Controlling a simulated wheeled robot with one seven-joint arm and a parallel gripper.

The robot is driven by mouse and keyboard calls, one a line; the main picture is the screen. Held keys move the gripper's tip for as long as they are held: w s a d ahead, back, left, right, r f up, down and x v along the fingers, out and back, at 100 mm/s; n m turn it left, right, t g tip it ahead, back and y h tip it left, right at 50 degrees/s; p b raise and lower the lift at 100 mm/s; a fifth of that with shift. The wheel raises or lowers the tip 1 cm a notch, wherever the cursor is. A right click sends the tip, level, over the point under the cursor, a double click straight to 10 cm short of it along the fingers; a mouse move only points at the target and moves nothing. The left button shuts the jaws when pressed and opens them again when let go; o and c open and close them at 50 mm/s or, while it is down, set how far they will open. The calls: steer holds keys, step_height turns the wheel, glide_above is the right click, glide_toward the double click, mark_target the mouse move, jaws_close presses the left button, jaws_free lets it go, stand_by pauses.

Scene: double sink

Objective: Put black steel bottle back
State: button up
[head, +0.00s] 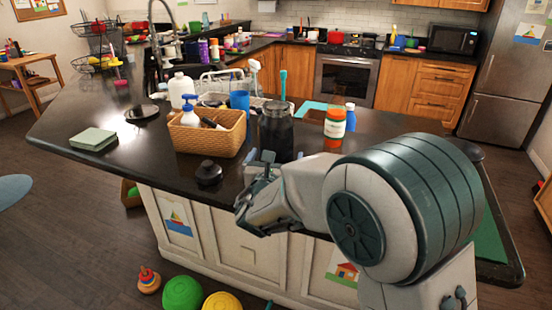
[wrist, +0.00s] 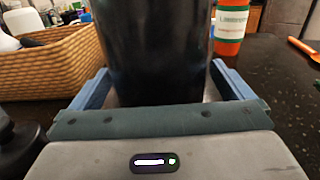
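The black steel bottle (head: 275,135) stands upright on the dark counter near its front edge, right of the wicker basket. My gripper (head: 275,158) is low at the front side of the bottle. In the wrist view the bottle (wrist: 155,50) fills the middle as a dark cylinder between the two blue fingers of my gripper (wrist: 160,85). The fingers are spread wide, one on each side. Narrow grey strips show beside the bottle near the palm; firm contact is not visible. The bottle's top is cut off in the wrist view.
The wicker basket (head: 211,140) with a pump bottle is close on the left. A small black object (head: 208,172) sits at the counter edge left of my gripper. An orange bottle (head: 334,122) and a blue bottle (head: 351,118) stand to the right. A dish rack lies behind.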

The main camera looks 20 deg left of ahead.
steer(key=shift+r, duration=0.1)
steer(key=s, duration=0.4)
steer(key=s+d+b, duration=0.1)
steer(key=s, duration=0.3)
steer(key=s+b, duration=0.1)
steer(key=s, duration=0.3)
steer(key=shift+d, duration=0.25)
stand_by(0.8)
